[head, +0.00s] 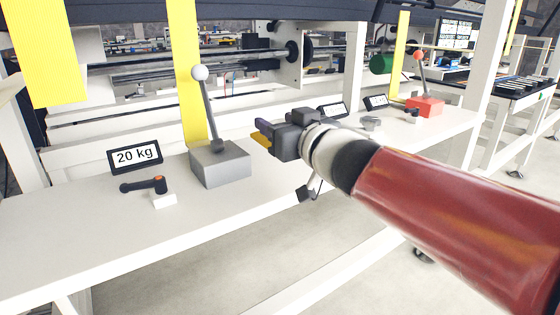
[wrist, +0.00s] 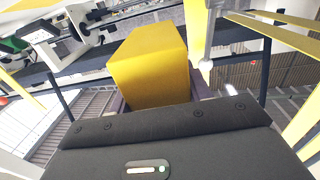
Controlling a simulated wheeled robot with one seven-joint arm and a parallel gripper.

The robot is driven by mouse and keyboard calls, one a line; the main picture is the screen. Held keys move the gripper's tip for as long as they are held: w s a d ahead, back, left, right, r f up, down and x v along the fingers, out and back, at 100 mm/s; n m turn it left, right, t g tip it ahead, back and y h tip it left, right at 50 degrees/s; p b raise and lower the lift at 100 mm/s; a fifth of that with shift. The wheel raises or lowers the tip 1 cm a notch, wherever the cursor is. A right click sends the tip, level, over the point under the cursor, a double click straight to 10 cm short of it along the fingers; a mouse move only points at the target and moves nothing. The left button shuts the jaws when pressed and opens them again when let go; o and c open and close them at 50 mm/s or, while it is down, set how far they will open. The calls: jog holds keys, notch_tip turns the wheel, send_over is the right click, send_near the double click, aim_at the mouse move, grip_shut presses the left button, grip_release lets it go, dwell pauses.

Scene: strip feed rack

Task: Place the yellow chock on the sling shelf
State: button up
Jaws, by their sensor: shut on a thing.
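The yellow chock (wrist: 152,68) is a block held between the fingers of my gripper, filling the upper middle of the wrist view. In the head view only a small part of the chock (head: 262,138) shows at the tip of my gripper (head: 264,133). My gripper is shut on it and holds it above the long white shelf (head: 75,215), right of the grey lever box. The rest of the chock is hidden by the gripper. I cannot tell whether the white shelf is the sling shelf; no label names it.
A grey box (head: 222,166) with a white-knobbed lever stands left of my gripper. A "20 kg" sign (head: 134,156) and a black clamp handle (head: 143,186) are further left. A red lever box (head: 426,107) stands at the right. Yellow strips (head: 187,75) hang behind. The shelf's left front is clear.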

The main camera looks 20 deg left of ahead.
notch_tip(320, 180, down, 8)
jog(key=shift+r+b, duration=0.2)
jog(key=shift+b, duration=1.05)
jog(key=o, duration=1.1)
